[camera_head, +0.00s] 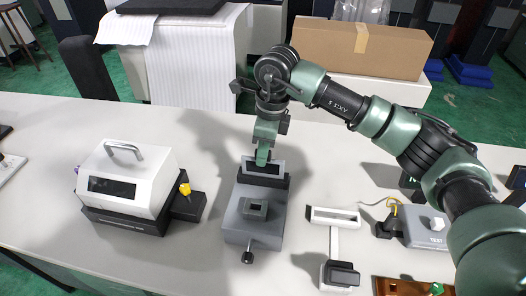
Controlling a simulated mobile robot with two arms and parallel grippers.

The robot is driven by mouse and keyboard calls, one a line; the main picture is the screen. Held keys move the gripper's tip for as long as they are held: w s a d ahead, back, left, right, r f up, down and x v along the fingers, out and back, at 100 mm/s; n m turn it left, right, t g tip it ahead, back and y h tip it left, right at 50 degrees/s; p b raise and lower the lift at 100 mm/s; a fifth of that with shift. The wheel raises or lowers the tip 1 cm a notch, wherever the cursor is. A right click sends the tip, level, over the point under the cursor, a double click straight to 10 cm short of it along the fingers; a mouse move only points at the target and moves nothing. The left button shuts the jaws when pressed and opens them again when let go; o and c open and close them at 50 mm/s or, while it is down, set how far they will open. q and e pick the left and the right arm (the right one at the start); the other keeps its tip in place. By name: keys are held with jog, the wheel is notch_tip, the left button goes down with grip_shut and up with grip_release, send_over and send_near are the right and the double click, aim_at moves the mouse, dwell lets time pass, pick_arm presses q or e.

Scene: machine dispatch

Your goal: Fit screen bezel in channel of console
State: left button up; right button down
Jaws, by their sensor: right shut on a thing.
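The console (238,224) is a grey block near the middle of the table. It has a dark raised channel part (246,180) at its back, a square opening on top and a black knob at its front. The screen bezel (278,164), a light frame around a dark panel, stands upright at the dark channel part. My right gripper (263,158) points down from above and is shut on the bezel's top middle. Whether the bezel's lower edge is inside the channel or just in front of it, I cannot tell. My left gripper is out of view.
A white machine with a handle (147,168) and yellow knob stands left of the console. A white stand (335,240) and a grey test box (421,231) are to the right. A cardboard box (340,50) sits behind the table. Bare table separates console and white machine.

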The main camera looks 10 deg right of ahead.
jog(key=shift+f, duration=0.25)
jog(key=c, duration=1.3)
grip_release()
jog(key=r, duration=0.2)
jog(key=r+b, duration=0.1)
jog(key=r, duration=0.2)
jog(key=d+r+b, duration=0.1)
jog(key=r, duration=0.2)
jog(key=shift+s, duration=0.2)
